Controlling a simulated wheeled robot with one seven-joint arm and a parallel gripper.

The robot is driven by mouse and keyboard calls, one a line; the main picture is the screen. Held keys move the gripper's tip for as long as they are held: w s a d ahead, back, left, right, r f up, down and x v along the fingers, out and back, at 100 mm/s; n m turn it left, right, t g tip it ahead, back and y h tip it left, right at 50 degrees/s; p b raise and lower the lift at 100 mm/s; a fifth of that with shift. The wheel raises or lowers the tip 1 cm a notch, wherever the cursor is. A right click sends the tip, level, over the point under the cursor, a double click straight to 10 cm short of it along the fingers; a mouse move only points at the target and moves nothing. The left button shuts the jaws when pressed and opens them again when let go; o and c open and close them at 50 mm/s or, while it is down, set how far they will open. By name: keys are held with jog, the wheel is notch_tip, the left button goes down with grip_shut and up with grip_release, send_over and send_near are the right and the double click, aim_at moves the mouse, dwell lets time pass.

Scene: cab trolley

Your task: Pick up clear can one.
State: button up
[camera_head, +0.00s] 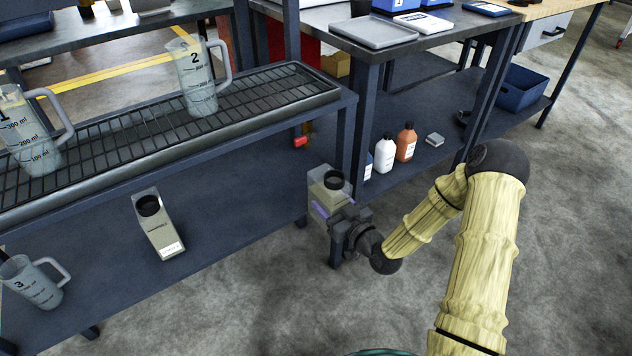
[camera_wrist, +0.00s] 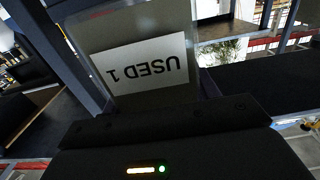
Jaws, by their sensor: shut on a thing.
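My gripper (camera_head: 336,214) is shut on a pale translucent can with a black cap (camera_head: 327,190), just off the right end of the trolley's lower shelf. The can is roughly upright in the head view. In the wrist view the same can (camera_wrist: 150,62) fills the space beyond my gripper, and its white label reads "USED 1", upside down. A second pale can with a black cap (camera_head: 161,232) stands on the lower shelf to the left; its label is too small to read. The gripper's fingers are partly hidden by the wrist.
Jugs marked 1 (camera_head: 30,135) and 2 (camera_head: 198,75) stand on the trolley's upper rack (camera_head: 265,98). Jug 3 (camera_head: 36,285) is at the lower left. A bench (camera_head: 440,40) behind holds a tray, with white and orange bottles (camera_head: 405,143) on its lower shelf.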

jog(key=shift+p+v, duration=0.45)
jog(key=shift+v, duration=2.3)
jog(key=shift+r, duration=0.3)
jog(key=p+v, duration=0.4)
jog(key=v, duration=1.1)
jog(key=shift+p, duration=0.4)
dwell(0.4)
jog(key=shift+w, duration=0.1)
dwell(0.4)
